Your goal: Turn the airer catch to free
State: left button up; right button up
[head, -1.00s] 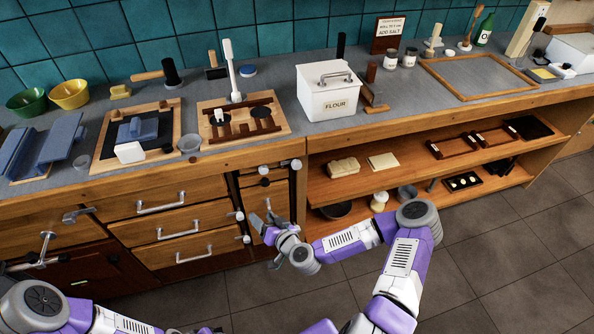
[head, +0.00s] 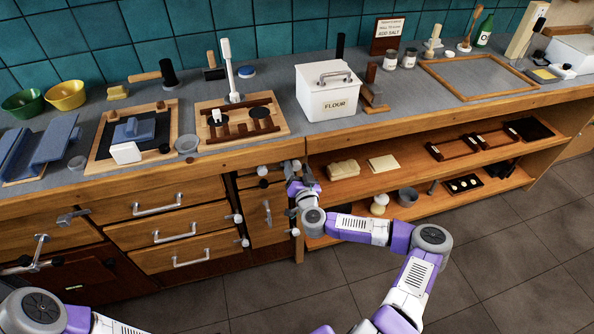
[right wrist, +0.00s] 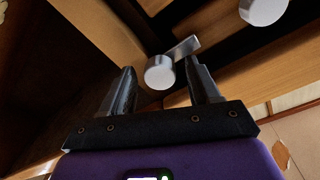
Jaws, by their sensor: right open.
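A silver round catch with a short flat lever (right wrist: 160,73) shows in the right wrist view, its lever pointing up and to the right. I take it for the airer catch. My right gripper (right wrist: 163,88) is open, with one dark finger on each side of the catch's round end. I see no clear contact. In the head view my right gripper (head: 293,181) is just under the counter's front edge, beside the narrow cabinet. The catch is small and partly hidden by the gripper there. My left gripper is out of view; only my left arm shows at the lower left.
A second silver round knob (right wrist: 263,9) is close by at the upper right of the wrist view. Drawers with bar handles (head: 174,234) lie to the left. The open shelf (head: 345,187) with goods is to the right. The floor (head: 500,255) in front is clear.

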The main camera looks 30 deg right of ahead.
jog(key=shift+c, duration=0.2)
jog(key=c, duration=1)
